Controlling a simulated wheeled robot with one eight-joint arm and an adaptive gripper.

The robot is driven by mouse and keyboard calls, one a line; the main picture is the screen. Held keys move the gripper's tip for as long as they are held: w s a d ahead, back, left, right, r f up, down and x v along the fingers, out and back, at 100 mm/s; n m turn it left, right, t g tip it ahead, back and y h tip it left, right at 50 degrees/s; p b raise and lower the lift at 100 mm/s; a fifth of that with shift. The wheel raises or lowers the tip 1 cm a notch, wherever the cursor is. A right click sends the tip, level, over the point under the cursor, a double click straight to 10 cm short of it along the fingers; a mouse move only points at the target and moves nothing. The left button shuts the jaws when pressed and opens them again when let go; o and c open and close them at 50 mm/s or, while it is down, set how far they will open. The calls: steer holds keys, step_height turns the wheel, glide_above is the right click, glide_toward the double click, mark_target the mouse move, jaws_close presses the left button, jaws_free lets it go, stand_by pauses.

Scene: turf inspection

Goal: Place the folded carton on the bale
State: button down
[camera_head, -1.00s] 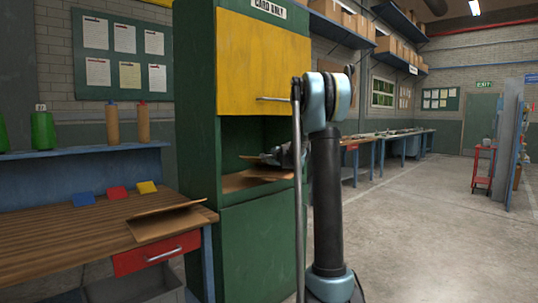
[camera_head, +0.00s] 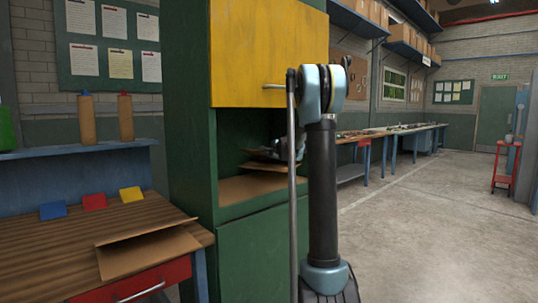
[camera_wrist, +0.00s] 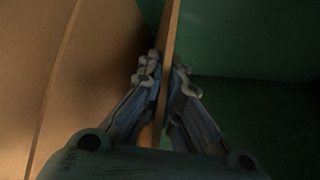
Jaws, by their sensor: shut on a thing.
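My gripper (camera_wrist: 162,80) is shut on the edge of a thin brown cardboard sheet, the folded carton (camera_wrist: 169,25). In the head view the carton (camera_head: 270,166) is inside the opening of the green cabinet, just above a flat brown surface (camera_head: 240,190) that looks like the bale. A gap shows between them at the visible side. My gripper shows there only in part, behind my arm. In the wrist view a broad brown surface (camera_wrist: 70,70) lies to the left of the held sheet; I cannot tell whether they touch.
The green cabinet (camera_head: 187,120) has a yellow door (camera_head: 255,50) above the opening. A wooden bench (camera_head: 40,250) at left holds another folded cardboard piece (camera_head: 145,255) and blue, red and yellow blocks. Open floor (camera_head: 420,220) lies to the right.

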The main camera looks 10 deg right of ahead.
mark_target(267, 166)
steer(key=shift+w+f, duration=0.2)
steer(key=shift+d+f, duration=0.2)
steer(key=shift+f, duration=3)
steer(key=shift+f, duration=0.3)
steer(key=c, duration=1.7)
jaws_free()
steer(key=shift+f, duration=0.1)
steer(key=shift+s+d, duration=0.1)
